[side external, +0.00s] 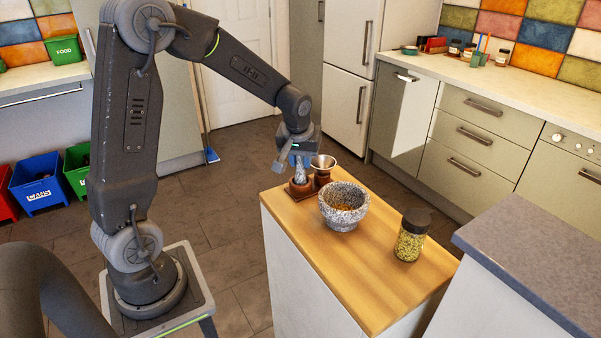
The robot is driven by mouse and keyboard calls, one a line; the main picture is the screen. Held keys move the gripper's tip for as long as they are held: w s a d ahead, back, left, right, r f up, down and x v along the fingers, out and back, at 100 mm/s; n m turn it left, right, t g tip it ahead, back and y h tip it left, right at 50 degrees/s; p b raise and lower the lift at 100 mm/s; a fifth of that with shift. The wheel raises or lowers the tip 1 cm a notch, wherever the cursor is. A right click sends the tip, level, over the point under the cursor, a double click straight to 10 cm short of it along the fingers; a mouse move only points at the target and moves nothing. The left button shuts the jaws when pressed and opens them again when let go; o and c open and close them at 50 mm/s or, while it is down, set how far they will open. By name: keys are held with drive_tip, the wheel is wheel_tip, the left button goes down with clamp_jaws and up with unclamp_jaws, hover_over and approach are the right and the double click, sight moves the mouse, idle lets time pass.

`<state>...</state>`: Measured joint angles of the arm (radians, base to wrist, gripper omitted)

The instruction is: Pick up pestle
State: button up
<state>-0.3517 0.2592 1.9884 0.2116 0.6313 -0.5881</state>
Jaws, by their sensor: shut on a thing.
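The pestle (301,171) is a speckled grey stone rod. It stands upright at the back left of the wooden counter, its lower end in a brown wooden holder (301,189). My gripper (298,158) points down over it and is shut on its upper part. The top of the pestle is hidden by the gripper. The speckled stone mortar (344,203) stands to the right and nearer the camera, with some brownish stuff inside.
A small metal-topped cup (322,166) stands just right of the pestle in the brown holder. A dark-lidded jar of green-yellow pieces (411,236) stands further right on the wooden counter (365,275). The counter's front part is clear. A grey-topped unit (530,255) borders the right.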

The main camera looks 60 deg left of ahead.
drive_tip(key=shift+r, duration=0.2)
wheel_tip(320, 180, up, 4)
drive_tip(key=shift+s+a+r, duration=0.1)
drive_tip(key=s+a+r, duration=0.6)
drive_tip(key=s+a, duration=0.1)
drive_tip(key=s, duration=0.1)
drive_tip(key=shift+s+a+r, duration=0.25)
drive_tip(key=shift+a, duration=0.1)
drive_tip(key=o, duration=0.3)
clamp_jaws()
drive_tip(key=w+d+r+h, duration=0.1)
drive_tip(key=w+d, duration=0.3)
drive_tip(key=d, duration=0.3)
drive_tip(key=w+d+t, duration=0.1)
drive_tip(key=w+d, duration=0.2)
drive_tip(key=d, duration=0.4)
drive_tip(key=w+d+r+h, duration=0.1)
drive_tip(key=w+d, duration=0.3)
drive_tip(key=d, duration=0.2)
wheel_tip(320, 180, down, 8)
drive_tip(key=shift+s+d+f, duration=0.2)
drive_tip(key=shift+s+d, duration=0.05)
drive_tip(key=shift+d, duration=0.05)
